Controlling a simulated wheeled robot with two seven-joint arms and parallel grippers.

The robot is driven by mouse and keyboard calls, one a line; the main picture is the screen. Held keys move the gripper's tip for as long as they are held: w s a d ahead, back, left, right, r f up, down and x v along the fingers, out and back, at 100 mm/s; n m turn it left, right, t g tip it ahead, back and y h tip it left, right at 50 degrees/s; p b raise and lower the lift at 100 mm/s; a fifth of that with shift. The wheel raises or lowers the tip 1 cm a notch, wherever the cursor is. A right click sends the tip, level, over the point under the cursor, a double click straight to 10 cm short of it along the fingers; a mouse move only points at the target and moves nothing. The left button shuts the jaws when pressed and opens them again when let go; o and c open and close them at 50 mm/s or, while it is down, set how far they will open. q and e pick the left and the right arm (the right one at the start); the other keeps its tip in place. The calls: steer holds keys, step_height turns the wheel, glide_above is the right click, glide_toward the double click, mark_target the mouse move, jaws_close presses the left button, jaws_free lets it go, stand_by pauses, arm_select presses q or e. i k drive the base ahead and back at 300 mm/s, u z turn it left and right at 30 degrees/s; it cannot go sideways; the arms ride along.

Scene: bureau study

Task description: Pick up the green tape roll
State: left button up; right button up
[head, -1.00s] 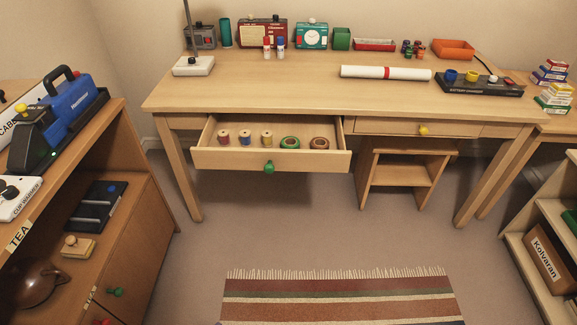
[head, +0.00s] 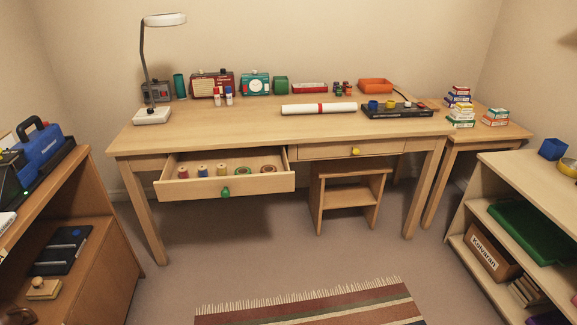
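Neither of my grippers is in view.
The desk (head: 230,126) carries a lamp (head: 152,115), a white paper roll (head: 318,109) and a black charger dock (head: 400,110). A stool (head: 348,192) stands under the right drawer. Shelves flank both sides. Floor before the drawer is clear to the striped rug (head: 310,308).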

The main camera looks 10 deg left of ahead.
mark_target(240, 171)
steer(key=z, duration=0.45)
steer(key=i, duration=0.95)
steer(key=u, duration=0.55)
steer(key=i, duration=0.8)
steer(key=u, duration=0.85)
